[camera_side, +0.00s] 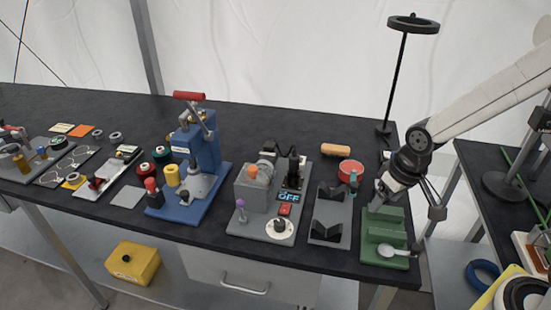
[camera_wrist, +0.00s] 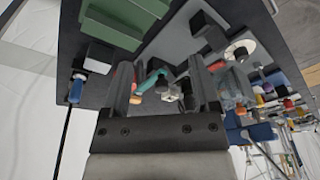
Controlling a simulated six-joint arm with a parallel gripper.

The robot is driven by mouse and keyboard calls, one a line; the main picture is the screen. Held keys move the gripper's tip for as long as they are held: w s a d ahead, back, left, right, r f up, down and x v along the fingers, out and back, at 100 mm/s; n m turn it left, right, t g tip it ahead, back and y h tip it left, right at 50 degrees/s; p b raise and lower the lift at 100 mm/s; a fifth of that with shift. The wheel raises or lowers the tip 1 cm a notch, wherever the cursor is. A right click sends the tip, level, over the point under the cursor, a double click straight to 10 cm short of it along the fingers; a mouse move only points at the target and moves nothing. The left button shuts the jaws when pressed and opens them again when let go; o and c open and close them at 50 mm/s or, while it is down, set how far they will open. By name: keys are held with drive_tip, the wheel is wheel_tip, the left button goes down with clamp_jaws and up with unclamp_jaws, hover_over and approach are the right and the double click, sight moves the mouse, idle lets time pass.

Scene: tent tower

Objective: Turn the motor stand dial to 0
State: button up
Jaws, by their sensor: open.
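The motor stand (camera_side: 247,221) is a grey base with a motor block, an orange knob and a small display reading OFF (camera_side: 289,197). Its dial (camera_side: 280,228) is a white disc with a dark centre on the front right of the base; the pointer setting is too small to read. A red switch (camera_side: 285,210) sits just behind the dial. In the wrist view the dial (camera_wrist: 240,49) appears at the upper right, beyond the fingers. My gripper (camera_side: 408,200) is open and empty, well right of the dial, above the green stand. Its two fingers show in the wrist view (camera_wrist: 160,68).
Between gripper and motor stand lies a grey V-block fixture (camera_side: 328,236). The green stand (camera_side: 384,227) holds a white spoon-like piece. A blue press (camera_side: 205,150) stands left; a tall ring lamp (camera_side: 412,25) stands behind.

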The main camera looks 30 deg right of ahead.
drive_tip(key=w+a+g, duration=0.1)
drive_tip(key=w+a, duration=0.6)
drive_tip(key=w, duration=0.2)
drive_tip(key=m+g, duration=0.1)
drive_tip(key=m, duration=0.1)
hover_over(280, 222)
wheel_tip(280, 222, down, 4)
drive_tip(key=shift+d+r, duration=0.15)
drive_tip(key=shift+r, duration=0.05)
drive_tip(key=shift+f, duration=3.9)
clamp_jaws()
